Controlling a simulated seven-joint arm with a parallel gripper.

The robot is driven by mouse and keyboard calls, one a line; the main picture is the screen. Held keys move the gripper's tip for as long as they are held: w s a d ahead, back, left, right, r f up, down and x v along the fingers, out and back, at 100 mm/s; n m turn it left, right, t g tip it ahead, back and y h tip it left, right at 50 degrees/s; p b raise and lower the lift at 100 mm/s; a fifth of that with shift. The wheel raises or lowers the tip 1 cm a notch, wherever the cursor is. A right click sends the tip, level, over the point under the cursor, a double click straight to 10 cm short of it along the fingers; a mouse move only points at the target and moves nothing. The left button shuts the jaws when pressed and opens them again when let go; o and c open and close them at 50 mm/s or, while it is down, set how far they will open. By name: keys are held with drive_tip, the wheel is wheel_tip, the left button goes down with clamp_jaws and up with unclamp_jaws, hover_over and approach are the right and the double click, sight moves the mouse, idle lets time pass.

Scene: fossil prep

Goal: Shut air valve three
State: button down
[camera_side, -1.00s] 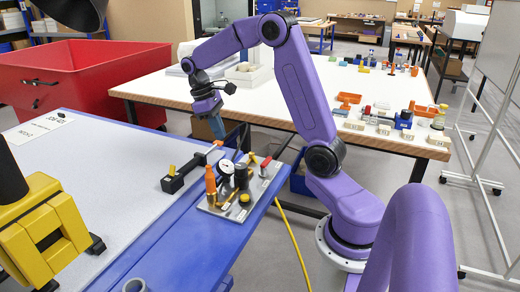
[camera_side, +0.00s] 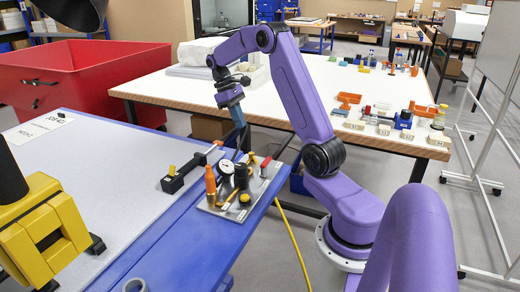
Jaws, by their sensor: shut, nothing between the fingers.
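A metal plate (camera_side: 228,208) at the edge of the blue bench carries the air fittings. On it stand a white-faced gauge (camera_side: 226,168), an orange fitting (camera_side: 210,183), a black cylinder (camera_side: 241,176) and a yellow knob (camera_side: 244,198). A red handle (camera_side: 265,164) stands at the plate's right end, with a small yellow part beside it. I cannot read any numbers, so I cannot tell which one is air valve three. My gripper (camera_side: 240,121) is shut and empty, pointing down above the far side of the plate, apart from the fittings.
A black tool with a yellow tab (camera_side: 173,184) lies on the bench left of the plate. A yellow hose (camera_side: 295,245) hangs off the bench to the floor. A red bin (camera_side: 75,80) and a white table (camera_side: 310,100) with small parts stand behind.

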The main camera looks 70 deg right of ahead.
sight(266, 166)
drive_tip(key=x, duration=0.9)
drive_tip(key=shift+s+f, duration=0.15)
drive_tip(key=shift+f, duration=0.25)
drive_tip(key=s, duration=0.3)
drive_tip(key=shift+s, duration=0.5)
